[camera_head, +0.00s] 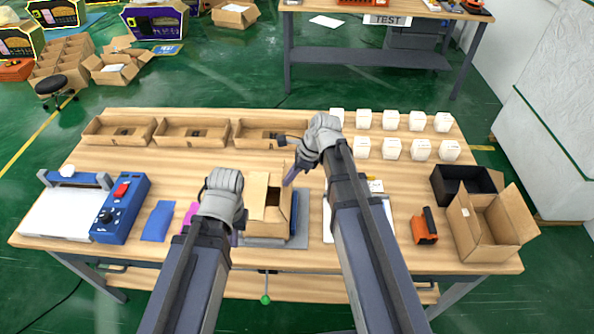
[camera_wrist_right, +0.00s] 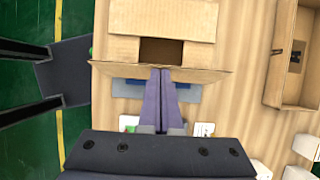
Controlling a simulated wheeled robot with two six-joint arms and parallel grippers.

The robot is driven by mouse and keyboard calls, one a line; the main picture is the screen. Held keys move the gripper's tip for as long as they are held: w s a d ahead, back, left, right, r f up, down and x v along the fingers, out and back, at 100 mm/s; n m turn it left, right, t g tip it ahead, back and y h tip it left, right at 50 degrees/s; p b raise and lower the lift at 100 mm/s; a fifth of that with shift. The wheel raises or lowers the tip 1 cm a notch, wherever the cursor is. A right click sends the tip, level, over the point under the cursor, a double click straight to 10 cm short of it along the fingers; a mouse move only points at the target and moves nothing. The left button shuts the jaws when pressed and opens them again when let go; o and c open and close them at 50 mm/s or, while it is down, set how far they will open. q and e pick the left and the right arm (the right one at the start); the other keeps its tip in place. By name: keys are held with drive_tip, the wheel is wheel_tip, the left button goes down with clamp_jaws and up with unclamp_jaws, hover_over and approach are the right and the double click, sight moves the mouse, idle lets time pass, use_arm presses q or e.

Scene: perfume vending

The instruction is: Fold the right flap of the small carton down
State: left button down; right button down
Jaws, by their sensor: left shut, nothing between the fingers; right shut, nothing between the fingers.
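The small brown carton (camera_head: 262,229) stands on a grey and blue base at the front middle of the table. Its top is partly open, with a dark gap between flaps. Its right flap (camera_head: 294,205) is a narrow strip along the right side; in the right wrist view the flap (camera_wrist_right: 110,66) shows nearly edge-on, standing out from the opening. My right gripper (camera_head: 291,177) is shut and empty, its purple fingertips (camera_wrist_right: 160,72) close against or just beside that flap; contact is unclear. My left gripper (camera_head: 238,222) is shut and empty at the carton's left side, mostly hidden by its wrist.
Open brown trays (camera_head: 119,131) line the table's back edge. Several white boxes (camera_head: 391,149) stand at the back right. An orange tool (camera_head: 424,227) and an open carton (camera_head: 487,226) are at right. A blue device (camera_head: 121,208) is at left.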

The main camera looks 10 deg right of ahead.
drive_tip(key=shift+w+a+g+h+p, duration=0.15)
drive_tip(key=shift+w+a+h+p, duration=0.05)
drive_tip(key=shift+a+h, duration=0.3)
drive_tip(key=shift+w+a+g+h+p, duration=0.15)
drive_tip(key=shift+a+h, duration=0.25)
drive_tip(key=shift+h, duration=0.1)
drive_tip(key=h+b, duration=0.3)
hover_over(264, 195)
drive_tip(key=d, duration=0.1)
drive_tip(key=shift+f, duration=1.7)
drive_tip(key=shift+a+f+g+b, duration=0.45)
drive_tip(key=shift+f+b, duration=0.2)
drive_tip(key=shift+f, duration=0.15)
drive_tip(key=shift+r+p, duration=0.8)
drive_tip(key=shift+r, duration=0.1)
